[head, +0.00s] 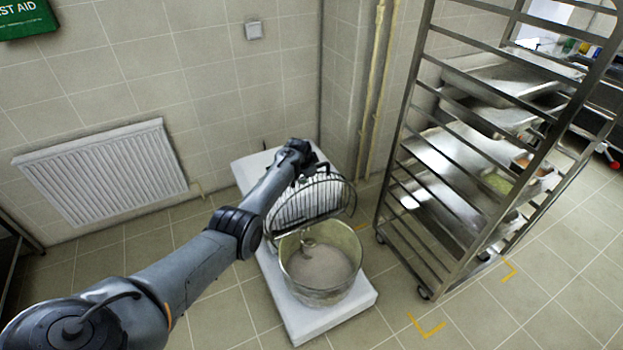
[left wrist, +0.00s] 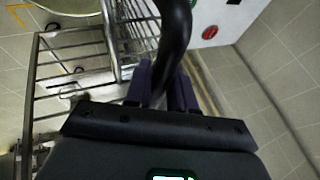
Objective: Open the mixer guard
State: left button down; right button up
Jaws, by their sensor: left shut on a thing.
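The mixer stands on the floor with a white body (head: 252,172) and a steel bowl (head: 318,292) holding pale grey contents and a hook. Its wire guard (head: 308,203) is tilted up at the back of the bowl, leaving the bowl's top largely uncovered. My left gripper (head: 297,155) is at the upper part of the guard, partly hidden by my arm in the head view. In the left wrist view, my left gripper (left wrist: 163,88) is shut on a thick black curved bar (left wrist: 175,40) beside the guard's wires (left wrist: 130,30). My right gripper is not in view.
A tall steel rack (head: 455,150) with trays stands right of the mixer. A radiator (head: 100,172) is on the wall at left. Yellow pipes (head: 375,85) run up the wall behind. A red button (left wrist: 210,32) shows on a white surface. Floor in front is clear.

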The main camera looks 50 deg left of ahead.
pick_arm(q)
jog(key=shift+a+f, duration=0.1)
dwell(0.3)
jog(key=c, duration=1.2)
grip_release()
jog(key=shift+c, duration=0.2)
jog(key=shift+o, duration=0.9)
jog(key=shift+p+v, duration=0.75)
jog(key=shift+v, duration=0.1)
jog(key=p+v, duration=0.3)
jog(key=v, duration=0.6)
